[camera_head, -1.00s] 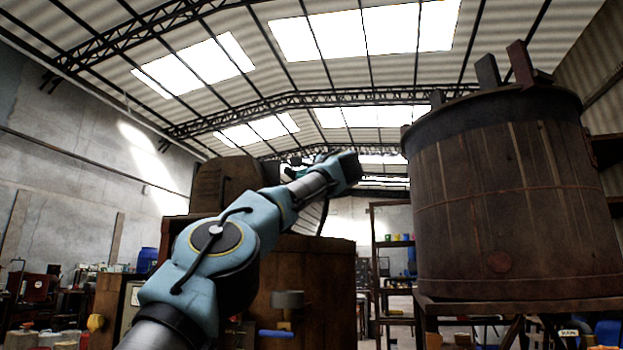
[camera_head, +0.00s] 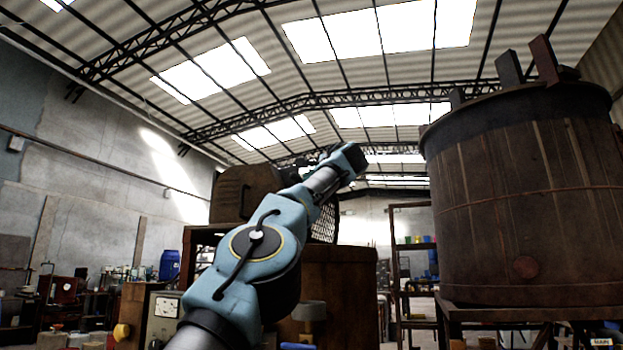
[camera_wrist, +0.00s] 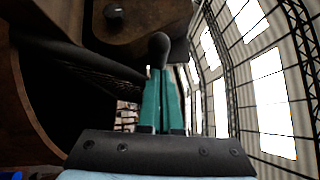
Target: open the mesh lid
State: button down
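The mesh lid (camera_head: 327,218) stands tilted up beside the brown wooden vat housing (camera_head: 340,290), behind my arm in the head view. In the wrist view its dark mesh (camera_wrist: 108,84) shows edge-on under a thick dark rim bar. A dark handle with a rounded end (camera_wrist: 159,45) sits at the tips of my gripper (camera_wrist: 162,78). The two teal fingers are close together and look closed on this handle; the exact contact is partly hidden. In the head view my gripper is mostly hidden behind my wrist.
A rusty box-like drive housing (camera_head: 240,193) stands left of the lid; a rusty plate with a bolt (camera_wrist: 140,18) is close beyond my fingertips. A big wooden vat (camera_head: 520,200) stands on the right. A shelf rack (camera_head: 412,280) is behind. Open air lies above my arm.

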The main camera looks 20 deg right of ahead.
jog(key=shift+w+a+r, duration=0.3)
jog(key=shift+a, duration=0.1)
dwell(0.6)
